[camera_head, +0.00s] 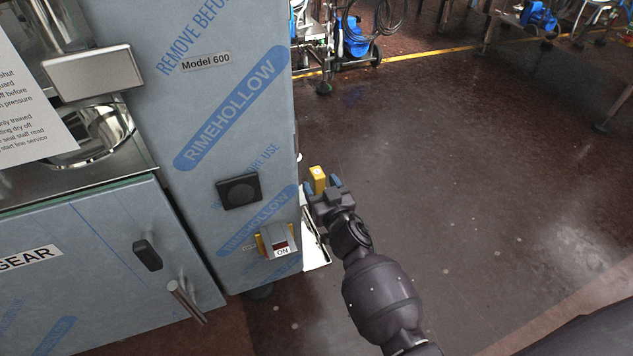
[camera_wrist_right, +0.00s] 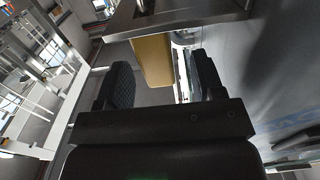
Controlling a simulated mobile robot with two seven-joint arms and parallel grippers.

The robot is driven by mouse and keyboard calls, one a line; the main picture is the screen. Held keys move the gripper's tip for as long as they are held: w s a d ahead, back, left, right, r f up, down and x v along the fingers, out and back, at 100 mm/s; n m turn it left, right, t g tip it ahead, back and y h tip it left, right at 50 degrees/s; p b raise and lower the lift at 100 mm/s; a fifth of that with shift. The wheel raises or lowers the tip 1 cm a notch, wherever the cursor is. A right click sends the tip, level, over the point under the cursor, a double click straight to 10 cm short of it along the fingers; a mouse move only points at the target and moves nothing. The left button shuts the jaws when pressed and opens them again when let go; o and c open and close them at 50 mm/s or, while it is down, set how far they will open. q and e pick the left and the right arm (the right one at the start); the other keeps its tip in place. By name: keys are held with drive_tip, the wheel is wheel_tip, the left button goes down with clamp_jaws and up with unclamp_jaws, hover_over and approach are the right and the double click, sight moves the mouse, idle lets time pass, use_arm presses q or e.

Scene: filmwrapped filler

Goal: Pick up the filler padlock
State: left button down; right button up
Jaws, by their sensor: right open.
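The padlock shows as a yellow block (camera_head: 318,179) beside the right side of the wrapped filler (camera_head: 240,110) in the head view. It also shows in the right wrist view (camera_wrist_right: 152,60), partly hidden at its top by a metal edge. My right gripper (camera_head: 323,187) is at the padlock, its two dark fingers apart. In the wrist view, the yellow block lies between the lines of the open fingers (camera_wrist_right: 163,78), with a gap on both sides. I cannot tell how deep it sits between them. My left gripper is not in view.
Wheeled equipment (camera_head: 350,40) stands behind. The brown floor (camera_head: 470,170) to the right is clear.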

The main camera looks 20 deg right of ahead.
sight(321, 185)
drive_tip(key=shift+w+f, duration=0.15)
drive_tip(key=shift+w, duration=0.4)
drive_tip(key=shift+w+f, duration=0.15)
drive_tip(key=shift+w, duration=0.4)
drive_tip(key=shift+w+r, duration=0.15)
drive_tip(key=shift+w, duration=0.3)
drive_tip(key=shift+c, duration=0.3)
drive_tip(key=c, duration=1)
